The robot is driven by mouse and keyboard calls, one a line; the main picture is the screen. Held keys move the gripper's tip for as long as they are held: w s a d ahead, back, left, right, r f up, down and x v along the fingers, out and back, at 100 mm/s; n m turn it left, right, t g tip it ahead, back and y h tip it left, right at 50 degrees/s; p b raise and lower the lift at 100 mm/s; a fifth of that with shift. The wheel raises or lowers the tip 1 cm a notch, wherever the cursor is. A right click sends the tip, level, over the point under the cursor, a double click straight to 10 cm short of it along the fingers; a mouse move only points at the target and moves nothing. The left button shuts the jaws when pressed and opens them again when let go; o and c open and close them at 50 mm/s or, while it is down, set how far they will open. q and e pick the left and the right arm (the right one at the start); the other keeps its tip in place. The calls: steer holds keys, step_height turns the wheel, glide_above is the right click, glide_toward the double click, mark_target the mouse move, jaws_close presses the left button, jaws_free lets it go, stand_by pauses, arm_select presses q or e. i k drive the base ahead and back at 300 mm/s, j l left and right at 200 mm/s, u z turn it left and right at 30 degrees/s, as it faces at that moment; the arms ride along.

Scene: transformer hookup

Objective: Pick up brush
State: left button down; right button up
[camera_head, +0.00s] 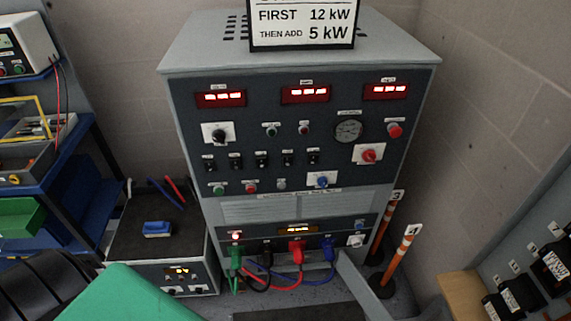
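A small blue block-shaped item with a paler lower edge, which looks like the brush (157,228), lies on the dark top of a low grey box unit (128,248) at the left. Nothing is touching it from above. Neither of my grippers can be made out in the head view.
A tall grey control cabinet (290,210) with red displays stands right of the brush. Colored cables hang at its front. Blue shelves (85,190) stand left. Red and blue leads lie behind the brush. Orange posts (400,255) stand right. A green shape (125,297) fills the lower left.

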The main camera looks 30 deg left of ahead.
mark_target(156, 230)
steer(key=u, duration=2.05)
